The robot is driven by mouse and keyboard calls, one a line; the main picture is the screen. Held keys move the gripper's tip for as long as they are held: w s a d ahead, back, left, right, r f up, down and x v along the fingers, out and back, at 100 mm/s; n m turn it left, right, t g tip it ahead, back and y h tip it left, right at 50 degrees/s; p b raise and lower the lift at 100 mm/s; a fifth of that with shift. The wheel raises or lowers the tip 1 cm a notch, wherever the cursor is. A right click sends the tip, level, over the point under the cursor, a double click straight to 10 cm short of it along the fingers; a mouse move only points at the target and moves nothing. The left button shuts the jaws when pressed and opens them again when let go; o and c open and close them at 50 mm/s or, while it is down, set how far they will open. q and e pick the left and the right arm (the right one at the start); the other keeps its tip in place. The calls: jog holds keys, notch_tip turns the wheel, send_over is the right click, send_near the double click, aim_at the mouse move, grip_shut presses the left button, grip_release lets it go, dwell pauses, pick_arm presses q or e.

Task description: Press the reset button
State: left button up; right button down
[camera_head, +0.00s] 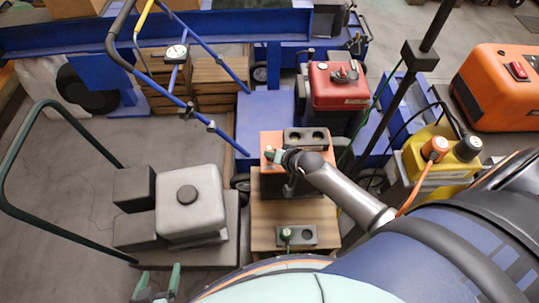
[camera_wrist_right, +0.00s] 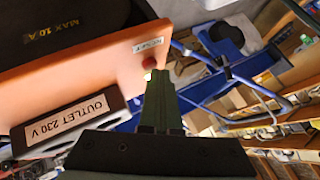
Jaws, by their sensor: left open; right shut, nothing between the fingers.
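The reset button is a small red button (camera_wrist_right: 149,62) under a white RESET label (camera_wrist_right: 149,45) on an orange panel (camera_wrist_right: 100,73) in the right wrist view. My right gripper (camera_wrist_right: 157,73) is shut and empty, its green fingertips right at the button; I cannot tell whether they touch it. A small bright spot shows beside the tips. In the head view my right gripper (camera_head: 272,155) is over the orange-topped box (camera_head: 268,139), and it hides the button. My left gripper (camera_head: 155,287) is open and empty at the bottom left edge, far from the box.
A black socket block (camera_head: 305,139) sits on the box, beside the button. The box stands on a wooden crate (camera_head: 270,212). A grey unit (camera_head: 188,205) is on the left, a red can (camera_head: 340,88) behind, a yellow case (camera_head: 440,160) on the right. Bare floor lies at left.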

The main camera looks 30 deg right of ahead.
jog(key=shift+r+p, duration=0.8)
jog(key=shift+p, duration=0.25)
jog(key=shift+r, duration=0.1)
notch_tip(320, 180, up, 3)
jog(key=p, duration=0.3)
jog(key=shift+r, duration=0.9)
